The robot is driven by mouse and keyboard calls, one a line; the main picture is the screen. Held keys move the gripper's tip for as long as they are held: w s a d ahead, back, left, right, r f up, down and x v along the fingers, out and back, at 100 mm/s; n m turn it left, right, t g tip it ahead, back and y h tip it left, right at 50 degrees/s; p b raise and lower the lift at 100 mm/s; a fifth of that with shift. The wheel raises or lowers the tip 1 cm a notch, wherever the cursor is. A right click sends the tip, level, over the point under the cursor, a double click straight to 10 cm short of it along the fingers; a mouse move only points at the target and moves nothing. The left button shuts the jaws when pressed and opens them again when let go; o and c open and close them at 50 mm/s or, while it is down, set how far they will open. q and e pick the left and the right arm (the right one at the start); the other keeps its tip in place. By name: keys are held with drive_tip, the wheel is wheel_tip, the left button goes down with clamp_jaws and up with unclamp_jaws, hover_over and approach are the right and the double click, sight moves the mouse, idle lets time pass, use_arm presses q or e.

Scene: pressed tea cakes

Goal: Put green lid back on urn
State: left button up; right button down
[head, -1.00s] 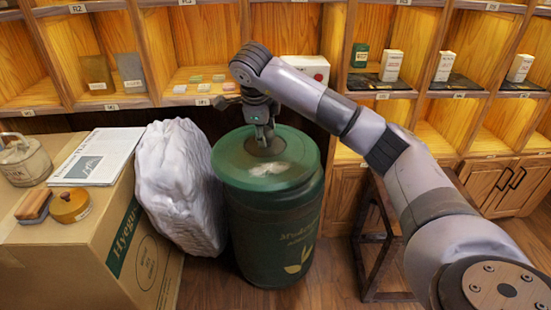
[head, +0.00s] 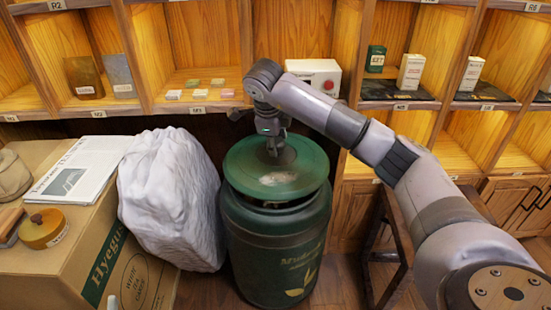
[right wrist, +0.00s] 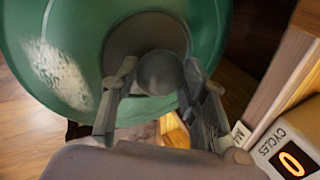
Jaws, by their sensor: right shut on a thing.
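The round green lid (head: 255,176) with a pale worn patch is above the dark green urn (head: 262,240). A dark gap shows between the lid's front edge and the urn's rim. My right gripper (head: 272,150) is shut on the lid's knob from above. In the right wrist view, the fingers of my right gripper (right wrist: 160,85) stand on both sides of the round grey knob (right wrist: 160,72), with the green lid (right wrist: 60,30) behind. The urn's opening is mostly hidden under the lid. My left gripper is not in view.
A white wrapped sack (head: 170,195) stands close left of the urn. A cardboard box (head: 95,265) beside it carries a newspaper (head: 80,168) and a round yellow tin (head: 45,228). Wooden shelves run behind, with a white device (head: 316,74) on one. A dark stand (head: 392,240) is at right.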

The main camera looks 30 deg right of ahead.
wheel_tip(320, 180, down, 4)
drive_tip(key=shift+r+b, duration=0.1)
drive_tip(key=shift+b, duration=0.5)
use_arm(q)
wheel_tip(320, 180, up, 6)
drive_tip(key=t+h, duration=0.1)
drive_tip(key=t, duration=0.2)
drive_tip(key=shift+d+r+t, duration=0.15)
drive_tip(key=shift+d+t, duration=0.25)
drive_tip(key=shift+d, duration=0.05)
use_arm(e)
drive_tip(key=shift+f, duration=0.3)
drive_tip(key=c, duration=1.4)
unclamp_jaws()
drive_tip(key=shift+f, duration=0.25)
drive_tip(key=o, duration=0.4)
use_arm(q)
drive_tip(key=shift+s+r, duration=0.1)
use_arm(e)
drive_tip(key=shift+o, duration=0.2)
drive_tip(key=shift+r, duration=0.1)
